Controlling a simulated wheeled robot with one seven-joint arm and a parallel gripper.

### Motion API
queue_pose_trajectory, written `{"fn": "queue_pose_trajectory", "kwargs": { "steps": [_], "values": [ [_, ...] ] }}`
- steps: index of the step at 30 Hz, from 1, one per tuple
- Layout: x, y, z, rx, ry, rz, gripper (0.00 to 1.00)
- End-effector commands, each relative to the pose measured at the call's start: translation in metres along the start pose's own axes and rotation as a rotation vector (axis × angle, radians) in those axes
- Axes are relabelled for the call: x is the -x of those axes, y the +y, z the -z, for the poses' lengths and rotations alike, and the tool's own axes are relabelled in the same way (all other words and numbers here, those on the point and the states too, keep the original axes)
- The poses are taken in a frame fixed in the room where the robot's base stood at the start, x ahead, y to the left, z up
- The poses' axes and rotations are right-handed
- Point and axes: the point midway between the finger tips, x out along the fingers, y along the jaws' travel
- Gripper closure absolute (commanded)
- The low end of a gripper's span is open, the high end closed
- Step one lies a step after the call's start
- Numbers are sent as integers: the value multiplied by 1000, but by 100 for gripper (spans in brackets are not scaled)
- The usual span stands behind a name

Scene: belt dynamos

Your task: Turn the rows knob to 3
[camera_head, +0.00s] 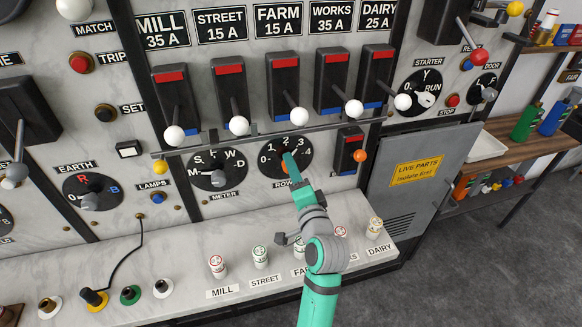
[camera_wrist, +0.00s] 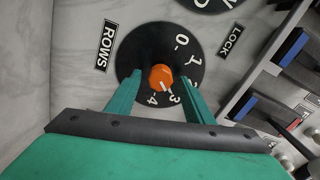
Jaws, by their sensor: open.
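The rows knob (camera_wrist: 161,77) is orange and sits in the middle of a black round dial (camera_wrist: 128,62) marked 0 to 4. Its white mark points down and slightly right, at about the 3. My gripper (camera_wrist: 161,75) is open, with one green finger on each side of the knob and a gap to each. In the head view the dial (camera_head: 303,151) is on the panel under the switch row, and my gripper (camera_head: 289,160) covers the knob.
The meter dial (camera_head: 217,170) is just left of the rows dial. A red-and-black lock switch (camera_head: 348,150) with an orange ball is to the right. A rail (camera_head: 250,139) and white-balled levers (camera_head: 298,114) are above. Several fuse plugs (camera_head: 260,257) stand on the ledge below.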

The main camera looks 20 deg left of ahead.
Motion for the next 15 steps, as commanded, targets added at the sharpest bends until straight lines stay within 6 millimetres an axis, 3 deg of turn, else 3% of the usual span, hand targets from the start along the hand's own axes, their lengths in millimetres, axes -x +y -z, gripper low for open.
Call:
{"fn": "queue_pose_trajectory", "kwargs": {
  "steps": [9,15],
  "values": [
    [60,0,0,1,1,-1,53],
    [83,1,0,0,0,-2,53]
  ]
}}
